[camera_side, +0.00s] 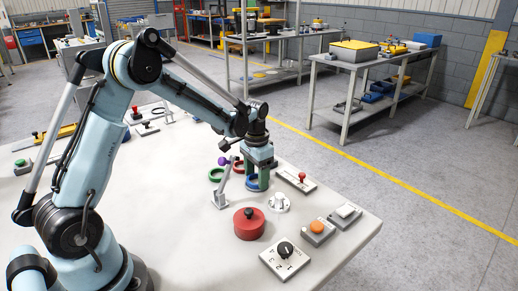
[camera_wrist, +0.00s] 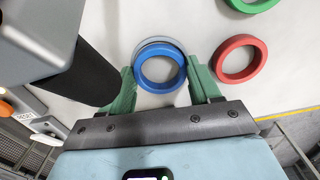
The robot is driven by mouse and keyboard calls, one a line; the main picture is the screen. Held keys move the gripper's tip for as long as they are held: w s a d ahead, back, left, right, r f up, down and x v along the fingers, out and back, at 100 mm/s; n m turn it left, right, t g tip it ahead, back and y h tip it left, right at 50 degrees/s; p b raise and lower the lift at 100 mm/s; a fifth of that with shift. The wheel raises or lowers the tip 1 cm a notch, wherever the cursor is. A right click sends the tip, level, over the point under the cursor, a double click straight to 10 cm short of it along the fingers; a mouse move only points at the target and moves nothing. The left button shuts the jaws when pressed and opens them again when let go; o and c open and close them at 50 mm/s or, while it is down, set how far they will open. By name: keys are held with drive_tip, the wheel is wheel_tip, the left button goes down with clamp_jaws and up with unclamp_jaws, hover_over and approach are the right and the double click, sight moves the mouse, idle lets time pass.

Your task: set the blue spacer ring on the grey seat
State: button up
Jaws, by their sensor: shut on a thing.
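The blue spacer ring (camera_side: 257,186) is between the green fingers of my gripper (camera_side: 258,181). In the wrist view my gripper (camera_wrist: 161,72) is shut on the blue ring (camera_wrist: 141,78), with one finger on either side. A pale grey-blue round rim (camera_wrist: 158,42) shows just past the ring's far edge. It looks like part of the grey seat, but the ring hides most of it. I cannot tell whether the ring touches it or is held above it.
A red ring (camera_wrist: 221,70) and a green ring (camera_wrist: 234,4) lie to the right in the wrist view. In the side view, a purple-knobbed lever (camera_side: 223,161), a white fixture (camera_side: 279,203), a red button-topped can (camera_side: 249,225) and a dial box (camera_side: 285,258) stand close around my gripper.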

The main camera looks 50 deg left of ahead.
drive_tip(key=shift+r, duration=0.8)
idle(2.1)
drive_tip(key=shift+f, duration=0.8)
idle(0.8)
drive_tip(key=o, duration=0.7)
drive_tip(key=shift+o, duration=0.2)
wheel_tip(320, 180, up, 11)
idle(0.8)
